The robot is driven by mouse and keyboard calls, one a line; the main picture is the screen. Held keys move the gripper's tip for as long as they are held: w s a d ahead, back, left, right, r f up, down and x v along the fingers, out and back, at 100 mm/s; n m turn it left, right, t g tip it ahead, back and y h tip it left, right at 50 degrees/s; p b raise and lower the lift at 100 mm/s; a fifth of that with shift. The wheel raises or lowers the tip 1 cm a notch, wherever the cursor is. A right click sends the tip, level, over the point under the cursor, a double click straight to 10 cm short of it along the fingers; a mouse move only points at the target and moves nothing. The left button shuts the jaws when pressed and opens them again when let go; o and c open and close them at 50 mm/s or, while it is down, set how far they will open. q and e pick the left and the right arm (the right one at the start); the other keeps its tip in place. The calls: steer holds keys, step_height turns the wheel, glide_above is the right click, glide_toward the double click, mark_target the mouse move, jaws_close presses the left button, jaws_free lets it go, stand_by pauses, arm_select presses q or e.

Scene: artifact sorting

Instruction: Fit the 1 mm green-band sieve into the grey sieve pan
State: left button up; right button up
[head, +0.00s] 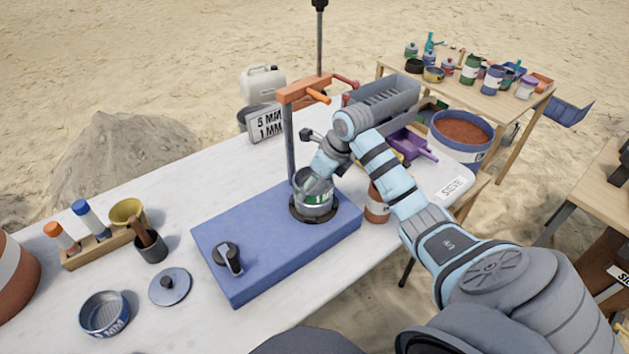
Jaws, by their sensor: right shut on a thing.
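My right gripper (318,176) reaches in from the right and is shut on the green-band sieve (320,199) at its upper rim. The sieve is a small metal cylinder with a green band, partly covered by the gripper. Below the band is grey metal that looks like the grey sieve pan (313,211), standing on the dark round seat of the blue shaker. I cannot tell from this angle whether the sieve is seated in the pan or just above it. My left gripper is not in view.
The blue shaker base (262,258) has a black knob (228,258) and an orange-topped post behind the seat. A blue-band sieve (104,314) and a grey lid (170,287) lie at front left. A brown-red jar (377,203) stands right of the seat.

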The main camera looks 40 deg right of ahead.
steer(key=shift+f, duration=0.35)
steer(key=o, duration=1.1)
steer(key=shift+r, duration=0.15)
steer(key=v, duration=1.1)
steer(key=shift+s+r, duration=0.25)
steer(key=shift+r, duration=0.05)
steer(key=shift+d+f, duration=0.1)
